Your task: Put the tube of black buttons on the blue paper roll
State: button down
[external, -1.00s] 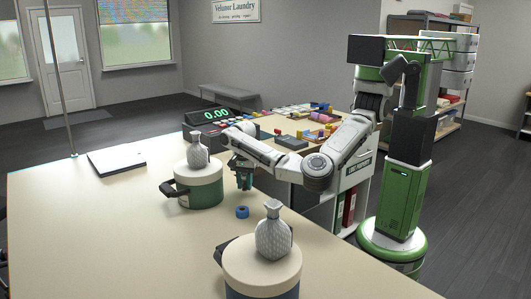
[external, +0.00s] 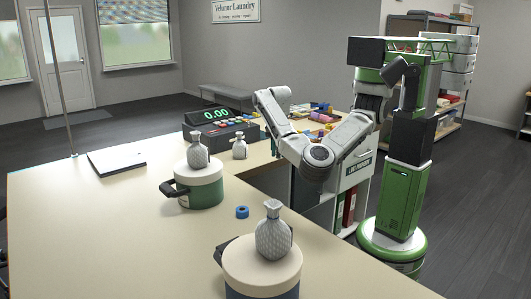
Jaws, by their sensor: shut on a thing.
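A small blue roll (external: 242,212) lies on the beige counter, between the two large lidded pots; it looks like the blue paper roll. My gripper (external: 275,146) hangs below the raised forearm at the near left edge of the side table, away from the blue roll. It is small and mostly hidden by my arm. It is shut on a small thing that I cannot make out. I cannot pick out the tube of black buttons by its look in this view.
A green pot (external: 205,192) and a dark blue pot (external: 262,280), each with a patterned vase on its lid, flank the roll. A small bottle (external: 239,147) stands beside the cash register (external: 216,132). Several colourful items crowd the side table. The counter's left part is mostly clear.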

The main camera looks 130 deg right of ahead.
jog(key=w+a+r+m+p, duration=0.2)
jog(key=w+a+r+p, duration=0.1)
jog(key=w+a, duration=0.6)
jog(key=p, duration=0.2)
send_over(242, 209)
jog(key=f, duration=0.9)
jog(key=shift+s+f, duration=0.1)
jog(key=shift+s, duration=0.25)
jog(key=shift+w+f, duration=0.1)
jog(key=shift+f, duration=0.1)
jog(key=shift+w+f+p, duration=0.15)
jog(key=shift+f+p, duration=0.05)
jog(key=shift+f, duration=0.7)
jog(key=shift+w+f+p, duration=0.1)
jog(key=shift+f+p, duration=0.1)
jog(key=shift+f, duration=0.7)
jog(key=shift+f, duration=0.1)
jog(key=c, duration=0.8)
grip_release()
jog(key=shift+c, duration=0.2)
